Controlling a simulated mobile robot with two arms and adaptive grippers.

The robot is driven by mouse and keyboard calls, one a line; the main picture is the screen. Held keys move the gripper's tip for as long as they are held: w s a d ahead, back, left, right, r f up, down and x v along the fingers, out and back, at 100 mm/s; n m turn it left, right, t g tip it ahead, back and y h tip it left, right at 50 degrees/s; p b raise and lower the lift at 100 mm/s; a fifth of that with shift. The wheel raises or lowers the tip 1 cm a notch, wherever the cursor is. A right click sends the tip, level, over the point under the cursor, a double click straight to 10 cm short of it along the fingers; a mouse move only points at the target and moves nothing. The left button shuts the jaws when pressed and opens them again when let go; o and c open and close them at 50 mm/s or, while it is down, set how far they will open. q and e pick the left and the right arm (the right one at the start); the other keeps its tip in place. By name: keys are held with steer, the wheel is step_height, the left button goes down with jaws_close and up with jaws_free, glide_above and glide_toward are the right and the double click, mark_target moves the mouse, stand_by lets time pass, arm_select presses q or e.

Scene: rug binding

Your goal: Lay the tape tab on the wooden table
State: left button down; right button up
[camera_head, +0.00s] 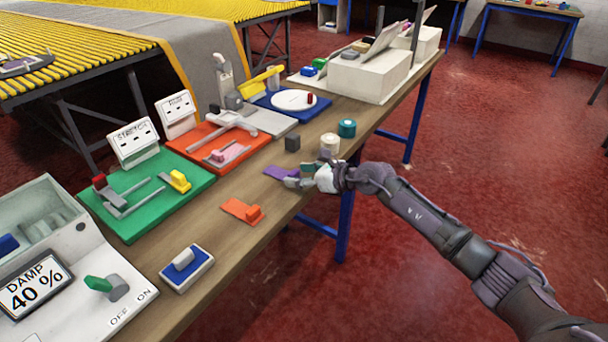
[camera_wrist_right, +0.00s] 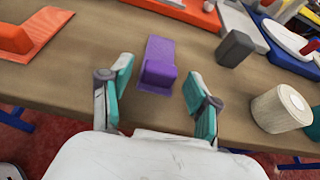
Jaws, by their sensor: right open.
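A purple tab with a raised block at one end (camera_head: 278,171) lies flat on the wooden table (camera_head: 232,248), near its front edge. It also shows in the right wrist view (camera_wrist_right: 158,62). An orange tab with a similar block (camera_head: 243,211) lies nearer on the table; its end shows in the wrist view (camera_wrist_right: 30,35). I cannot tell which is called the tape tab. My right gripper (camera_head: 299,177) is open at the purple tab. In the wrist view its fingers stand on either side of the purple block, with gaps visible. My left gripper is out of view.
A dark grey block (camera_wrist_right: 235,48), a cream roll (camera_wrist_right: 281,109) and a teal roll (camera_head: 347,128) stand close by. Green (camera_head: 140,215) and orange-red (camera_head: 195,157) fixture boards lie behind. A blue-white block (camera_head: 187,268) lies nearer. Bare wood surrounds the tabs.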

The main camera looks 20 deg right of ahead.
steer(key=v, duration=1.1)
steer(key=d+f+m+t+h, duration=0.2)
steer(key=d+f+m+t, duration=0.15)
steer(key=f+m, duration=1.45)
steer(key=s+d+f+m+g+h, duration=0.25)
steer(key=s+f+m, duration=0.3)
steer(key=f, duration=0.65)
steer(key=s+d+f+m+g+h, duration=0.1)
steer(key=s+f+m+h, duration=0.2)
steer(key=s+f+m, duration=0.55)
steer(key=s+a+f+m+g+h, duration=0.1)
steer(key=s+a+f+m+g, duration=0.15)
steer(key=s+f, duration=0.7)
steer(key=s+a+f+m+g, duration=0.1)
steer(key=s+f+m+g, duration=0.15)
steer(key=s+f, duration=0.65)
steer(key=s+a+f+m+g, duration=0.2)
steer(key=s+a, duration=0.1)
steer(key=s, duration=0.7)
steer(key=s+a+f+m+g, duration=0.2)
steer(key=s+a, duration=0.1)
steer(key=s, duration=0.7)
steer(key=shift+f+g, duration=0.25)
steer(key=shift+g, duration=0.05)
steer(key=shift+s, duration=0.15)
